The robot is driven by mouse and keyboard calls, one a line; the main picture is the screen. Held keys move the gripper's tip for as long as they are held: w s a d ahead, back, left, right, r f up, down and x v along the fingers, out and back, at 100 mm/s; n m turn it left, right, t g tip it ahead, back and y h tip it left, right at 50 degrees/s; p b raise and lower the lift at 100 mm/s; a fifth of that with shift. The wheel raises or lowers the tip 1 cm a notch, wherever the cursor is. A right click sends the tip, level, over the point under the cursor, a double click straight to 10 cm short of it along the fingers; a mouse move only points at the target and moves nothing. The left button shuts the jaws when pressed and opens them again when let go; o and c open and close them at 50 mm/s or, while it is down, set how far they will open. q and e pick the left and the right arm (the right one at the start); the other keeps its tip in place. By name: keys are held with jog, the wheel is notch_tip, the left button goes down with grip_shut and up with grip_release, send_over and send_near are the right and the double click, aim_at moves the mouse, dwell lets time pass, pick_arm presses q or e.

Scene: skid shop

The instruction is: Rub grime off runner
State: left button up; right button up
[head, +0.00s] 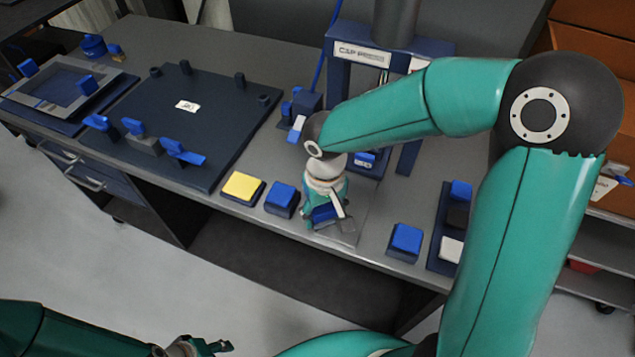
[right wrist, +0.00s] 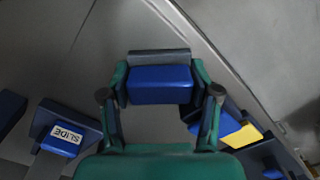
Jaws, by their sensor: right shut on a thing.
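My right gripper (head: 325,212) is low over the front part of the grey bench. It is shut on a blue block (right wrist: 160,85), with a finger on each side of it. A dark grey strip (right wrist: 158,56) shows along the block's far edge; I cannot tell if it belongs to the block. In the head view a thin greyish plate (head: 347,231) lies at the gripper's front right. I cannot tell which piece is the runner, and no grime is clear. My left gripper (head: 207,348) is at the bottom edge, away from the bench, its fingers too unclear to judge.
A yellow pad (head: 243,186) and a blue block on a dark base (head: 281,197) stand left of my right gripper. Another blue block (head: 405,240) and a dark tray (head: 437,265) stand right. The press labelled CAP (head: 341,68) is behind. A large dark board (head: 212,105) fills the left.

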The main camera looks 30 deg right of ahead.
aim_at(324, 209)
notch_tip(324, 209, up, 4)
jog(key=shift+s+f+p, duration=0.1)
jog(key=shift+f+p, duration=0.15)
jog(key=shift+p, duration=0.9)
jog(key=shift+w+a+r+p, duration=0.1)
jog(key=shift+w+r+p, duration=0.1)
jog(key=shift+r+p, duration=0.75)
jog(key=shift+s+r+p, duration=0.1)
jog(key=shift+r+p, duration=0.65)
jog(key=shift+r, duration=0.65)
